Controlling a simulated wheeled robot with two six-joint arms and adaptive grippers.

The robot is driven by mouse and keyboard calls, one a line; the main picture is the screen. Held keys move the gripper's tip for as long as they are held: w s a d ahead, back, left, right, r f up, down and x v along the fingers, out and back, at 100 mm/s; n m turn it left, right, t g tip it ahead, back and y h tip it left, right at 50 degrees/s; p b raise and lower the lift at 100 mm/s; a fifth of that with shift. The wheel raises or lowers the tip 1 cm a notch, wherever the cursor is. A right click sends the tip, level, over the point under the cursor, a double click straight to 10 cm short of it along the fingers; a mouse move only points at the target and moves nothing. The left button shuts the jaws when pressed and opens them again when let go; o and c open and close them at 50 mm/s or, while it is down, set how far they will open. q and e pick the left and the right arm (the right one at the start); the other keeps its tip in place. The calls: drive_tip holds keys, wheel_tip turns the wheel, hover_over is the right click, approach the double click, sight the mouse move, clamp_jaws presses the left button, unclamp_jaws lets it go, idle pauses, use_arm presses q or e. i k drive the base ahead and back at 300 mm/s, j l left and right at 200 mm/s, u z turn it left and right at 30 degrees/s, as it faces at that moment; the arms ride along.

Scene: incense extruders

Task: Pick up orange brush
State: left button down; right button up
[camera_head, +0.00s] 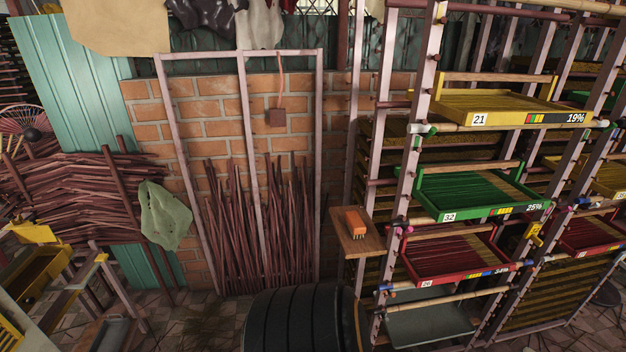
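An orange brush (355,223) with dark bristles on its lower edge rests on a small brown wooden shelf (360,244). The shelf is fixed to the left side of the tray rack, right of the picture's middle. Nothing touches the brush except the shelf. Neither of my grippers shows in the head view.
The rack (425,90) holds a yellow tray (497,105), a green tray (478,194) and a red tray (455,258). A large black tyre-like object (300,322) stands below the shelf. Sticks (262,235) lean on the brick wall; a green cloth (164,215) hangs left.

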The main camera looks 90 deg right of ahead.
sight(355, 224)
drive_tip(key=z, duration=3.1)
